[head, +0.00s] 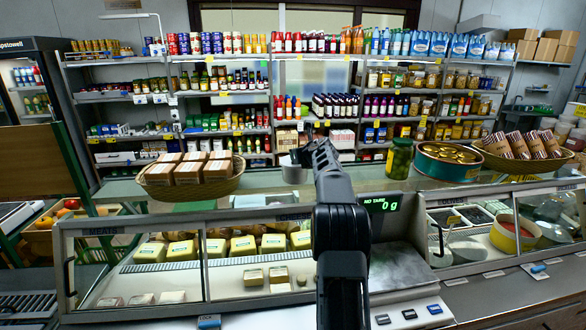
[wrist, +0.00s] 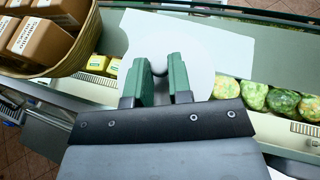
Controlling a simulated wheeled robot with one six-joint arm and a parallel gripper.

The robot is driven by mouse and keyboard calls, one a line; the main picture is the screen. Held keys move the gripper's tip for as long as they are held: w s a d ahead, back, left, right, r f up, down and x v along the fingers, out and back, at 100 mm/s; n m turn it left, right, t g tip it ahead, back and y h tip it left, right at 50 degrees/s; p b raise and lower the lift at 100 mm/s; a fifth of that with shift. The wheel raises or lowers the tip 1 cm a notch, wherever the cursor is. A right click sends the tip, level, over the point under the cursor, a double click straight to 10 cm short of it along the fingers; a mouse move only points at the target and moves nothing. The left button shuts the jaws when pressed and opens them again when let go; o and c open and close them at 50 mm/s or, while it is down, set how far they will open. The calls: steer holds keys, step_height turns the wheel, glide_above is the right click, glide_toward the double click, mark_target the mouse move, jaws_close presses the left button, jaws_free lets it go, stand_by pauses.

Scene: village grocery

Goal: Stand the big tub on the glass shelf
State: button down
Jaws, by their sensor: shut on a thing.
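A small dark grey part shows between the fingertips. The tub looks upright; I cannot tell whether its base touches anything. The glass shelf (head: 345,181) appears to be the pale glass top running along the counter. My arm hides part of it.
A wicker basket (head: 232,184) of brown packs stands close on the left. A white board (wrist: 240,48) lies under the tub. A green jar (head: 399,160), a large round tin (head: 447,172) and another basket (head: 535,164) stand right. A scale display (head: 382,204) reads 0 g.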

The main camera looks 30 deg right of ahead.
mark_target(292, 167)
steer(key=f, duration=0.1)
steer(key=w+f, duration=0.1)
steer(key=a+f, duration=0.1)
steer(key=f, duration=0.1)
steer(key=shift+w+f, duration=0.1)
steer(key=shift+w, duration=0.2)
steer(key=shift+f, duration=0.45)
steer(key=shift+s+f, duration=0.1)
